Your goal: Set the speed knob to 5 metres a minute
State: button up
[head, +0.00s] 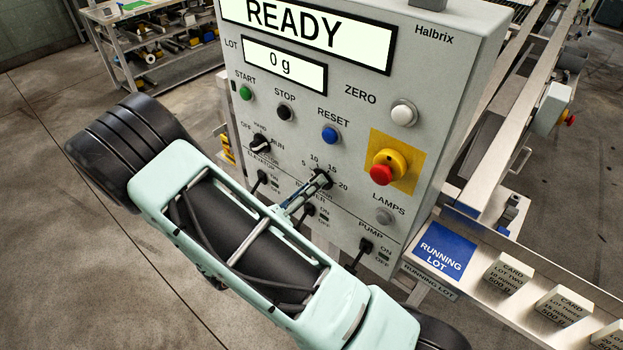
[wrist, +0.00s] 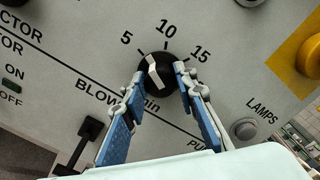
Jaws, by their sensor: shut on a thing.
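The speed knob (wrist: 155,68) is black with a white pointer bar and sits on the panel among marks 5, 10, 15 and 20. In the wrist view its bar leans up and left, its upper end between the 5 and 10 ticks. My gripper (wrist: 159,75) has one blue-and-grey finger on each side of the knob and is shut on it. In the head view my gripper (head: 308,191) reaches the knob (head: 321,178) from lower left and partly hides it, so the pointer is not readable there.
The grey panel (head: 432,62) shows READY and 0 g. A red emergency button (head: 382,174) on yellow sits right of the knob. A blower switch (head: 309,209) is close below, and a pump switch (head: 366,246) lower right. Cards (head: 508,272) stand on a ledge at right.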

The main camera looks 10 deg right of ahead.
jog(key=shift+n+p, duration=0.55)
jog(key=shift+n, duration=0.45)
jog(key=o, duration=1.2)
jog(key=shift+c, duration=0.2)
jog(key=v, duration=1.2)
